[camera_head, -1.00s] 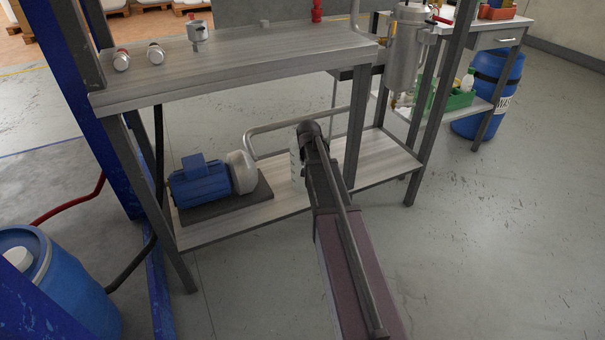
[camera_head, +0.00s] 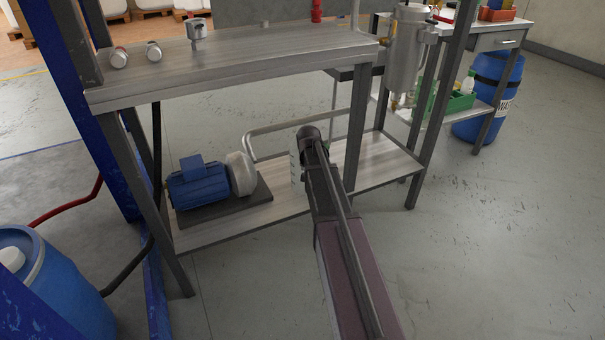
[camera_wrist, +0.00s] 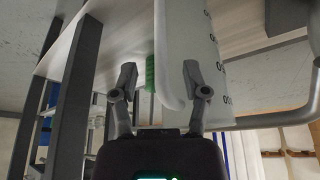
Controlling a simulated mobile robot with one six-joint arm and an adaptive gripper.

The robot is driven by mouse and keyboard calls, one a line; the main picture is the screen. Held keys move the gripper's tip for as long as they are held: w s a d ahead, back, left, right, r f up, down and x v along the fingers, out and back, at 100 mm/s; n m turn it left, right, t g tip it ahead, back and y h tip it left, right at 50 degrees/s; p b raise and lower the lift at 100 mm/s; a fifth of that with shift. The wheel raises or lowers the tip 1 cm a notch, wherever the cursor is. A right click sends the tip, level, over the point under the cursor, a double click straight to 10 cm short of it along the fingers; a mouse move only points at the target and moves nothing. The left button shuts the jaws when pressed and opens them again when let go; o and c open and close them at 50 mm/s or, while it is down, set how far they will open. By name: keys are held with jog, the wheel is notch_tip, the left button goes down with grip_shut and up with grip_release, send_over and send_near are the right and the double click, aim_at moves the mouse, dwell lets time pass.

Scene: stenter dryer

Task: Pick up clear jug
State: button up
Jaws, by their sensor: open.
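The clear jug (camera_wrist: 200,50) is a whitish, translucent vessel with dark graduation marks. It fills the upper middle of the wrist view. My gripper (camera_wrist: 159,80) is open, with one finger on each side of the jug's rounded handle-side edge. The right finger overlaps the jug's marked wall in the picture; I cannot tell if it touches. In the head view only a thin strip of the jug (camera_head: 295,160) shows, standing on the lower shelf (camera_head: 235,228); my arm hides the rest and my fingers.
A blue motor pump (camera_head: 198,185) sits left of the jug on the same shelf, with a bent grey pipe (camera_head: 285,127) behind. The upper bench top (camera_head: 235,70) overhangs the shelf. A table leg (camera_head: 354,150) stands close right of my arm.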

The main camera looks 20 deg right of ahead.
jog(key=shift+b+x, duration=1.45)
jog(key=shift+x, duration=0.4)
jog(key=shift+a, duration=0.1)
grip_shut()
